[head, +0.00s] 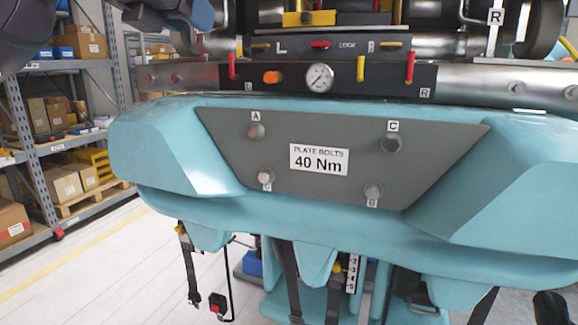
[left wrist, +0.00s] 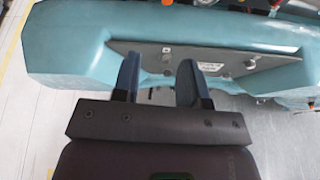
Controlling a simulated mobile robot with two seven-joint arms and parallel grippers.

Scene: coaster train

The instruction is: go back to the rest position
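My left gripper (head: 172,12) shows in part at the top left edge of the head view, above and left of the teal coaster car body (head: 150,150). In the left wrist view its two blue-grey fingers (left wrist: 159,66) are apart with nothing between them, over the car's near edge. The grey plate (head: 225,150) reads "PLATE BOLTS 40 Nm". Round fastener spots sit at its corners: A (head: 256,132), C (head: 392,142), lower left (head: 265,177) and lower right (head: 373,190). C looks darker than the others. My right gripper is not in view.
A lever panel (head: 340,83) with a gauge (head: 319,78) runs above the plate. Shelves with boxes (head: 55,115) stand at the left. Dark straps (head: 190,265) hang below the car. Pale floor (head: 110,270) is clear at the lower left.

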